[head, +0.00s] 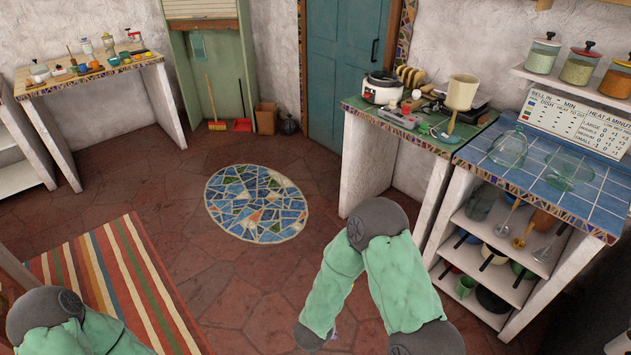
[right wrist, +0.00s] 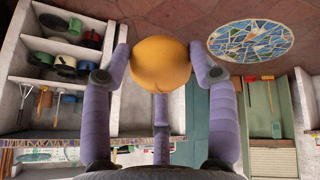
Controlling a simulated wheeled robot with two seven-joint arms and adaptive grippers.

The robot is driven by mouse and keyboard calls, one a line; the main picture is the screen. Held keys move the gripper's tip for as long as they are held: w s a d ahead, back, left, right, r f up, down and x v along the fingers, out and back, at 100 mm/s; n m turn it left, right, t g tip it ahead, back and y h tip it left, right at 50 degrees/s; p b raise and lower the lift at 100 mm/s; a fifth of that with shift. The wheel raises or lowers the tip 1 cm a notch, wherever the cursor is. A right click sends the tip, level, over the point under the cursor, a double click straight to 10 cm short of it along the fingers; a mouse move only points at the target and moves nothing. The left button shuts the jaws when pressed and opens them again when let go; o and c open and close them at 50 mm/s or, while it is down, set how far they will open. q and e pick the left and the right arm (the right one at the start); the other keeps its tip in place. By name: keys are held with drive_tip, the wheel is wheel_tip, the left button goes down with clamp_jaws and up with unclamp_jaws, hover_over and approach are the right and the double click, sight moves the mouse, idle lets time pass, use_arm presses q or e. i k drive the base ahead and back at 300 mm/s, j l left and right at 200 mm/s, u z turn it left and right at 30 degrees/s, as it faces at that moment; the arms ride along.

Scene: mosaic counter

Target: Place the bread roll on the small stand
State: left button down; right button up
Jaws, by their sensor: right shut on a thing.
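The bread roll (right wrist: 160,65) is round and golden-orange in the right wrist view. My right gripper (right wrist: 160,52) is shut on it, with purple fingers pressing its left and right sides and a third finger below it in the picture. In the head view the roll and this gripper are hidden behind my green right arm. My left gripper is out of view; only part of my left arm shows at the lower left. I cannot pick out the small stand with certainty in either view.
A green counter (head: 425,133) holds a white cooker (head: 381,88), a cream pot-like thing (head: 462,92) and clutter. A blue-tiled counter (head: 545,180) with glass bowls and shelves stands to its right. Another cluttered counter (head: 90,78) is far left. The floor around the round mosaic (head: 257,203) is clear.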

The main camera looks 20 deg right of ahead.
sight(570, 167)
drive_tip(key=i+l+z, duration=0.15)
drive_tip(key=z, duration=0.35)
drive_tip(key=i+z, duration=0.3)
drive_tip(key=z, duration=0.15)
drive_tip(key=i+z, duration=0.25)
drive_tip(key=z, duration=0.25)
drive_tip(key=i+j+z, duration=0.1)
drive_tip(key=i+z, duration=0.15)
drive_tip(key=z, duration=0.2)
drive_tip(key=i+l+z, duration=0.2)
drive_tip(key=i+z, duration=0.7)
